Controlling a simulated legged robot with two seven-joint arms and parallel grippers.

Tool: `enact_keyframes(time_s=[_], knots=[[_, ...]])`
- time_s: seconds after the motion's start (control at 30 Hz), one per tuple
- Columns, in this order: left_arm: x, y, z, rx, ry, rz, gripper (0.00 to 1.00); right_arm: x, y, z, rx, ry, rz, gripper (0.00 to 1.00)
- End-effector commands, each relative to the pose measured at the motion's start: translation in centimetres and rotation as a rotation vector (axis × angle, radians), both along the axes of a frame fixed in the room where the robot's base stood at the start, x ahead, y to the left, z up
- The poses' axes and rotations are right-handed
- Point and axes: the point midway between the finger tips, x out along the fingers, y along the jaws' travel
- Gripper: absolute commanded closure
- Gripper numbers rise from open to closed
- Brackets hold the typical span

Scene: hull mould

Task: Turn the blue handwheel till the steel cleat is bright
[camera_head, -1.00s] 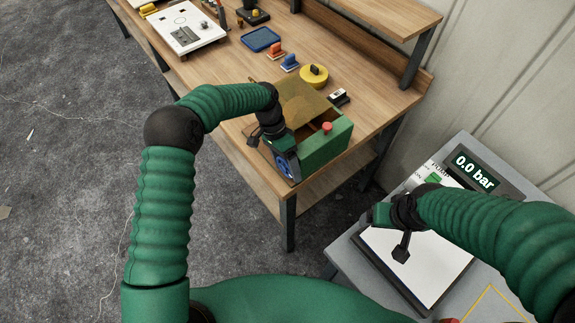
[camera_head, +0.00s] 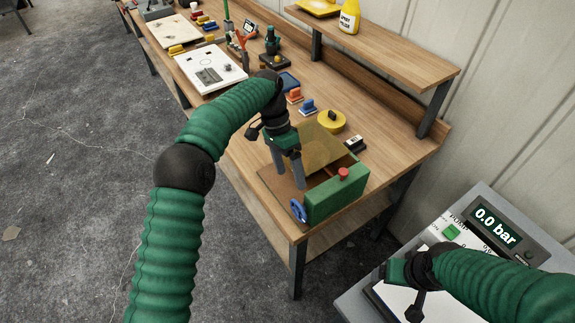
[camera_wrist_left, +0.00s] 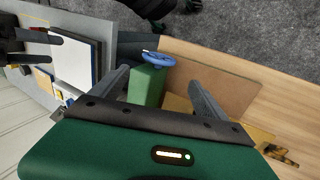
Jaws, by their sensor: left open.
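The blue handwheel (camera_head: 298,210) is on the near end of the green box (camera_head: 337,194) at the bench's front corner. It also shows in the left wrist view (camera_wrist_left: 158,58), at the top of the green block. My left gripper (camera_head: 289,181) points down with its fingers spread, above and behind the wheel in the head view. Nothing is between the fingers. In the left wrist view the wheel lies beyond and between the fingertips (camera_wrist_left: 158,76). My right gripper (camera_head: 402,290) hangs over the grey console; its finger gap is unclear. I cannot make out the steel cleat.
A red knob (camera_head: 343,173) tops the green box, beside a clear amber panel (camera_head: 312,148). A yellow disc (camera_head: 332,121) and small blocks lie behind. The console display (camera_head: 494,226) reads 0.0 bar. A shelf (camera_head: 380,45) overhangs the bench's back.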

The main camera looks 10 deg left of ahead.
Motion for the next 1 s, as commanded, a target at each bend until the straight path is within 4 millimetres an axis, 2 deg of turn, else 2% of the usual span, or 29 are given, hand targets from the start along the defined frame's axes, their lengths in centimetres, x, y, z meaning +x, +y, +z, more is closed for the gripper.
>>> enact_keyframes(time_s=[0.1, 0.2, 0.53, 0.67, 0.77, 0.87, 1.0], knots=[[0.6, 0.5, 1.9, 0.0, -0.001, 0.0, 0.15, 0.0, 0.0, 0.3, 0.0, 0.0, 0.0, 0.15], [0.8, 0.7, 2.6, 0.0, 0.0, 0.0, 0.15, 0.0, 0.0, 0.3, 0.0, 0.0, 0.0, 0.15], [0.8, 0.7, 2.7, 0.003, -0.001, 0.001, 0.15, 0.0, 0.0, 0.3, 0.0, 0.0, 0.0, 0.15], [0.1, 0.3, 2.5, 0.048, -0.024, 0.03, 0.15, 0.0, 0.0, 0.3, 0.0, 0.0, 0.0, 0.15], [-1.5, 0.3, 1.9, 0.124, -0.072, 0.102, 0.15, 0.0, 0.0, 0.3, 0.0, 0.0, 0.0, 0.15], [-4.3, 1.4, 0.8, 0.205, -0.14, 0.221, 0.15, 0.0, 0.0, 0.3, 0.0, 0.0, 0.0, 0.15], [-10.0, 4.6, -1.0, 0.278, -0.234, 0.43, 0.16, 0.0, 0.0, 0.3, 0.0, 0.0, 0.0, 0.16]])
